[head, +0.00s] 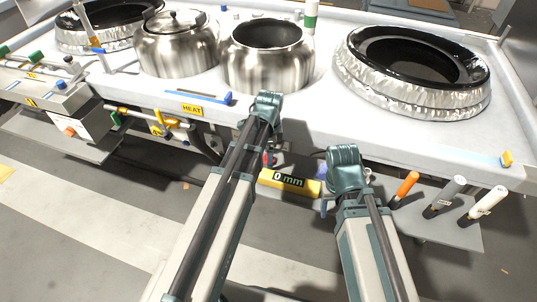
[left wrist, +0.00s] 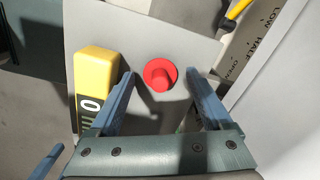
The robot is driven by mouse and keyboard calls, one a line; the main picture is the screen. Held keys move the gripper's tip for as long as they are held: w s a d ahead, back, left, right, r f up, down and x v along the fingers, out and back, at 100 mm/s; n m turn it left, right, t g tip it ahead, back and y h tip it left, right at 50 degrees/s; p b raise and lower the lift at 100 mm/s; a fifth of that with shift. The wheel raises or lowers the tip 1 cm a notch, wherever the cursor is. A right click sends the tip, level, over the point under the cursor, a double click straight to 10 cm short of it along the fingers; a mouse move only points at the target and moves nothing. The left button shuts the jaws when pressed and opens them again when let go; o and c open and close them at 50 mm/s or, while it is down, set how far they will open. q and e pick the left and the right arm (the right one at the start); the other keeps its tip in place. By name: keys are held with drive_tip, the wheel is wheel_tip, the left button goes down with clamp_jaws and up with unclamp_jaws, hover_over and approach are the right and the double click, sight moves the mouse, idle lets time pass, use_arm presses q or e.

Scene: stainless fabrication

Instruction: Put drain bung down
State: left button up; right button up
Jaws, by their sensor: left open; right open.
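The drain bung (left wrist: 160,74) is a red round piece with a wider flange, seen in the left wrist view on a grey surface. My left gripper (left wrist: 160,78) is open, with one blue finger on each side of the bung and gaps between. In the head view a small bit of red (head: 268,158) shows below my left wrist; the left fingers are mostly hidden there. My right gripper (head: 323,188) is open and empty, beside the yellow block, partly hidden by its own wrist.
A yellow block marked "0 mm" (head: 290,183) lies close to the bung. Orange (head: 406,185), grey (head: 445,196) and white (head: 486,202) cylinders stand to the right. The steel bench (head: 300,120) overhangs behind, carrying two pots (head: 178,48) (head: 268,60) and foil-wrapped rings (head: 410,100).

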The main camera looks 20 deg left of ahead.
use_arm(q)
wheel_tip(320, 180, up, 12)
drive_tip(key=p, duration=1.2)
drive_tip(key=s+d+n+y, duration=0.1)
drive_tip(key=s+d+n, duration=0.9)
drive_tip(key=s, duration=0.4)
drive_tip(key=shift+s+d+r, duration=0.2)
drive_tip(key=shift+s+d, duration=0.2)
drive_tip(key=shift+d, duration=0.45)
